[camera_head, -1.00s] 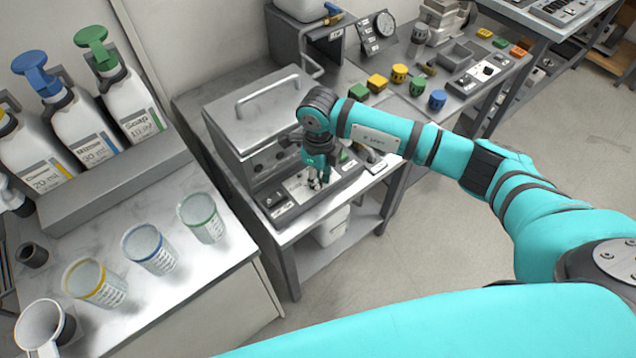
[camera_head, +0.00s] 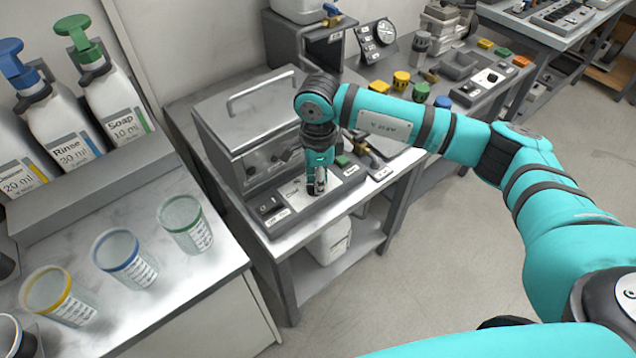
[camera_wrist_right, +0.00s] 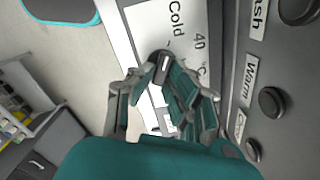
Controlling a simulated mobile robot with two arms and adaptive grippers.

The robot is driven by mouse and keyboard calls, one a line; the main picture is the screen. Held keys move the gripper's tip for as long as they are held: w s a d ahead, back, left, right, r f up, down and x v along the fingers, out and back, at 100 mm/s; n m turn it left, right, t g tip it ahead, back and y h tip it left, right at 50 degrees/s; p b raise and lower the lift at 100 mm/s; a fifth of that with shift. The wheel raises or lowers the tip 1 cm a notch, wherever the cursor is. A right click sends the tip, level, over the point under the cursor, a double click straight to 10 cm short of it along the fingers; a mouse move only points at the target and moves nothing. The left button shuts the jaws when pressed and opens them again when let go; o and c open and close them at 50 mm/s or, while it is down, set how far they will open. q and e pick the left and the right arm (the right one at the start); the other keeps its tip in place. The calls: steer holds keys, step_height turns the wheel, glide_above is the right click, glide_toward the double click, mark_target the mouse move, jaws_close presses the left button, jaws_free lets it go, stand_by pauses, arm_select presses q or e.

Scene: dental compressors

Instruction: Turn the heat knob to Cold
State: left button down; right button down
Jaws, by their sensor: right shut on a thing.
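The heat knob (camera_wrist_right: 163,63) is a small dark knob with a white mark, on a pale plate (camera_wrist_right: 198,30) printed "Cold" and "40 °C" in the right wrist view. The white mark runs roughly up and down there, on the side of the "Cold" print; its exact setting is hard to tell. My right gripper (camera_wrist_right: 165,75) is shut on the knob, with its fingers on both sides. In the head view my right gripper (camera_head: 317,188) points down at the control panel (camera_head: 285,216) in front of the metal box, and hides the knob. My left gripper is out of view.
The lidded metal box (camera_head: 222,150) stands right behind the panel. A green button (camera_head: 343,161) and a brass valve (camera_head: 362,147) sit to the right. In the wrist view a "Warm" label (camera_wrist_right: 249,82) and dark knobs (camera_wrist_right: 271,102) are close by. Cups (camera_head: 185,232) stand at left.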

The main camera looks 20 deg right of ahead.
steer(key=shift+w, duration=0.1)
stand_by(0.3)
steer(key=c, duration=1.3)
jaws_free()
steer(key=shift+r, duration=0.1)
step_height(320, 180, up, 12)
steer(key=shift+f, duration=0.1)
